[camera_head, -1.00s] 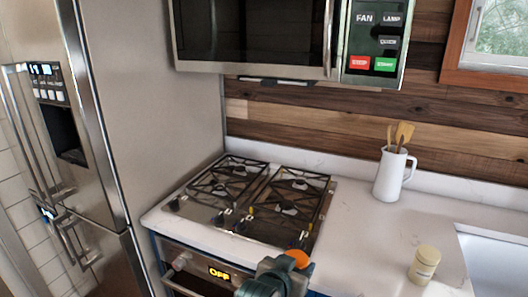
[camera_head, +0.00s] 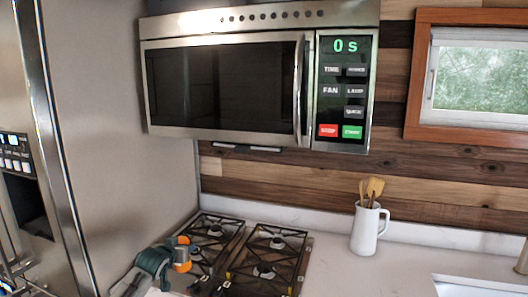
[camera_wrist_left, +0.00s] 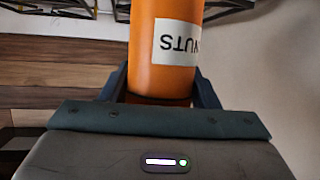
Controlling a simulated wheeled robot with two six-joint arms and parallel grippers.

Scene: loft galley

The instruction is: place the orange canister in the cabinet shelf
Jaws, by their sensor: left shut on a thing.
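In the left wrist view the orange canister (camera_wrist_left: 155,60) shows a white label reading NUTS, upside down. My left gripper (camera_head: 174,256) is shut on it, with a dark finger on each side in the wrist view. The canister's far end is cut off there. No cabinet shelf can be made out in these views. My right gripper is not in view.
A microwave (camera_head: 225,85) hangs above the gas stove (camera_head: 262,262). A steel fridge (camera_head: 45,120) and a grey panel (camera_head: 125,170) stand at the left. A white pitcher with wooden utensils (camera_head: 365,230) stands on the counter (camera_head: 345,272), left of a sink (camera_head: 470,287).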

